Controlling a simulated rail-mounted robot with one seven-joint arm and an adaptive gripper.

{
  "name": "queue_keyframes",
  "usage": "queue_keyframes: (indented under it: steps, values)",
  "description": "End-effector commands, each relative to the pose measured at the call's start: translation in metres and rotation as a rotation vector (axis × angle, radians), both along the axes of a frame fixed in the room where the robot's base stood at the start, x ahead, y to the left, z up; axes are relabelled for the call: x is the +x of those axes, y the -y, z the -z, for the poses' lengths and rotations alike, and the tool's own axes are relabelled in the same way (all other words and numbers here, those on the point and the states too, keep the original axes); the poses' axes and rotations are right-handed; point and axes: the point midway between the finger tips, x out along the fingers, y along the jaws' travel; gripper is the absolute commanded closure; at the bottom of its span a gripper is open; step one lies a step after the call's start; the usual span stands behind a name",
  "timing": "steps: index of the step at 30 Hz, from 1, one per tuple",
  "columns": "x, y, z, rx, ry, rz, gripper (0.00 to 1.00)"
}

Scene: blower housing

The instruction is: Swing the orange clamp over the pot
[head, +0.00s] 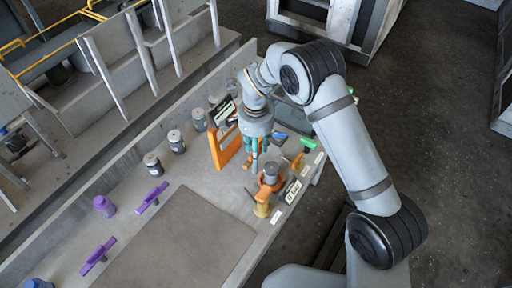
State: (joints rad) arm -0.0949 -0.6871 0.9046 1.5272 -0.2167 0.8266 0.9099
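A small grey pot (272,171) stands near the bench's right edge. An orange clamp-like part (266,188) sits against its near side, with a yellow-orange post (262,207) in front. Another small orange piece (296,160) lies to the right of the pot, towards the green-handled item. I cannot tell whether these orange parts are joined. My gripper (255,164), with teal fingers, points down just behind and left of the pot. It appears apart from the orange parts. Its fingertips are too small to show whether they are open or shut.
An upright orange frame (226,149) stands left of my gripper. A green-handled item (308,145) lies at the right edge. Several grey jars (176,141) line the back. Purple-handled parts (152,197) stand left, beside a bare dark mat (180,247).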

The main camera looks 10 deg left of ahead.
Motion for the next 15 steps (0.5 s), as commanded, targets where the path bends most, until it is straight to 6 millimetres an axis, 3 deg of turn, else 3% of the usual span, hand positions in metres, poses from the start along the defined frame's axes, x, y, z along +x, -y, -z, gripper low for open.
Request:
queue_keyframes:
  steps: [8, 15]
  values:
    - [0.0002, -0.0003, 0.0023, 0.001, 0.001, 0.0, 0.64]
    - [0.0002, -0.0002, 0.0021, 0.001, 0.0, 0.0, 0.76]
